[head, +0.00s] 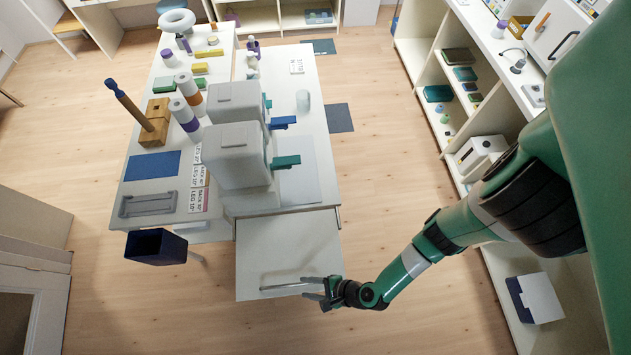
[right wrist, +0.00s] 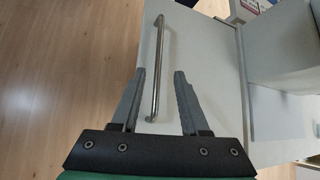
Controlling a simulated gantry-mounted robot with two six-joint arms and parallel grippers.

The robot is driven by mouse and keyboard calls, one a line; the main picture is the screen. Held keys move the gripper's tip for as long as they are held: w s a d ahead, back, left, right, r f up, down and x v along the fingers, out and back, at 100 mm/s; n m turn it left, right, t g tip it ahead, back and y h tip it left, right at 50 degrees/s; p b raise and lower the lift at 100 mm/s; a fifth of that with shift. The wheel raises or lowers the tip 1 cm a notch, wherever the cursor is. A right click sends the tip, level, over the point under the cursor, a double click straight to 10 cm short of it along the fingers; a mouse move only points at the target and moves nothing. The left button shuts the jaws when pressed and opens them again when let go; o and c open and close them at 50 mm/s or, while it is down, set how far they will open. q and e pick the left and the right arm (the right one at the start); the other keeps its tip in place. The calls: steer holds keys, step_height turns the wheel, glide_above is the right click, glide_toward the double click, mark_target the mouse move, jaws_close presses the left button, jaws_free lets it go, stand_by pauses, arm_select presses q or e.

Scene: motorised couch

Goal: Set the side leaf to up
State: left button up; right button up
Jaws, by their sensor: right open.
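The side leaf (head: 285,250) is a pale flat panel at the near end of the white table, appearing to hang down from its edge. A thin metal bar handle (head: 287,286) runs across its lower part. In the right wrist view, the leaf (right wrist: 205,60) fills the middle and the handle (right wrist: 157,65) runs lengthwise. My right gripper (head: 312,287) is at the handle's right end in the head view. In the right wrist view, its open fingers (right wrist: 160,75) lie on either side of the bar, with gaps; contact is not visible. My left gripper is not in view.
Two grey boxy units (head: 237,155) with teal and blue levers stand on the table (head: 320,150). A dark open bin (head: 155,246) hangs left of the leaf. White shelves (head: 450,100) line the right side. Wooden floor (head: 395,200) is clear between them.

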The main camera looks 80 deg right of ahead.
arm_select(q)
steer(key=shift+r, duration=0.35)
arm_select(e)
steer(key=v, duration=0.2)
steer(key=shift+s+r, duration=0.3)
